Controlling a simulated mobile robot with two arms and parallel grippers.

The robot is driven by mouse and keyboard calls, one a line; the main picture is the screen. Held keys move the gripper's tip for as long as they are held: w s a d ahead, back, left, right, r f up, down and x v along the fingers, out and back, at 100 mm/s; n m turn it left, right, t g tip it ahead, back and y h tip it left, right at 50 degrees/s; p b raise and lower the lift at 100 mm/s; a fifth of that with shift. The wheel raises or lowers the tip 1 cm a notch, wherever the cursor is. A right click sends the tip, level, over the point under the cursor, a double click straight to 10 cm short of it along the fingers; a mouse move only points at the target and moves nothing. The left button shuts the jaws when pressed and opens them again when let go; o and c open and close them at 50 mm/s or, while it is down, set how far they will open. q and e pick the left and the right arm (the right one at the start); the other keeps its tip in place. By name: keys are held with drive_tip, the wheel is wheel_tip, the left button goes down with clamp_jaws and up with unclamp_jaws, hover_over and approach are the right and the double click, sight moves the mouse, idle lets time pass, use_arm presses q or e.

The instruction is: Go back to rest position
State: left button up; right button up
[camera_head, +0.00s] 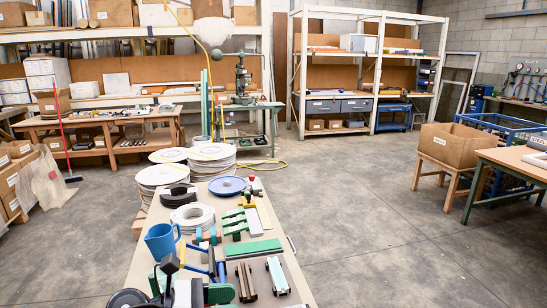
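Neither of my grippers can be made out in the head view. A green drill-press-like machine (242,80) stands upright on a green-topped bench in the back middle; I cannot tell whether it is the fly press. A long table (290,262) runs away from me at the bottom centre. On it are a blue mug (161,241), a blue round plate (227,186), green-handled tools (237,222) and a green flat block (253,249). Dark tool-like shapes at the bottom edge are partly cut off.
Stacks of pale discs (211,160) stand around the table's far end. A cardboard box (451,145) sits on a wooden stand at the right, by a green-legged table (516,163). A yellow hose (262,164) lies on the floor ahead. The concrete floor right of the table is clear.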

use_arm(q)
drive_tip(key=a+r+n+t+y, duration=0.2)
drive_tip(key=n+t, duration=0.6)
drive_tip(key=n, duration=0.3)
drive_tip(key=a+r+n+t+y, duration=0.25)
drive_tip(key=n+t, duration=0.55)
drive_tip(key=n, duration=0.4)
drive_tip(key=s+a+f+n+g+y, duration=0.35)
drive_tip(key=f+n+y, duration=0.3)
drive_tip(key=n, duration=0.25)
drive_tip(key=s+a+f+n+g+y, duration=0.25)
drive_tip(key=a+f+n+y, duration=0.3)
drive_tip(key=f+n, duration=0.3)
drive_tip(key=s+d+f+n+g, duration=0.1)
drive_tip(key=s+f+n+g, duration=0.35)
drive_tip(key=s, duration=0.45)
drive_tip(key=s+d+f+n+g, duration=0.1)
drive_tip(key=s+f+n+g, duration=0.2)
drive_tip(key=s+f+g, duration=0.5)
wheel_tip(320, 180, down, 22)
drive_tip(key=s+r, duration=0.1)
drive_tip(key=s, duration=0.1)
drive_tip(key=s+a+f, duration=0.3)
drive_tip(key=s+f, duration=1.2)
drive_tip(key=f, duration=0.2)
drive_tip(key=shift+s+m+h, duration=0.25)
drive_tip(key=shift+m+h, duration=0.1)
drive_tip(key=shift+m, duration=0.05)
drive_tip(key=shift+g, duration=0.25)
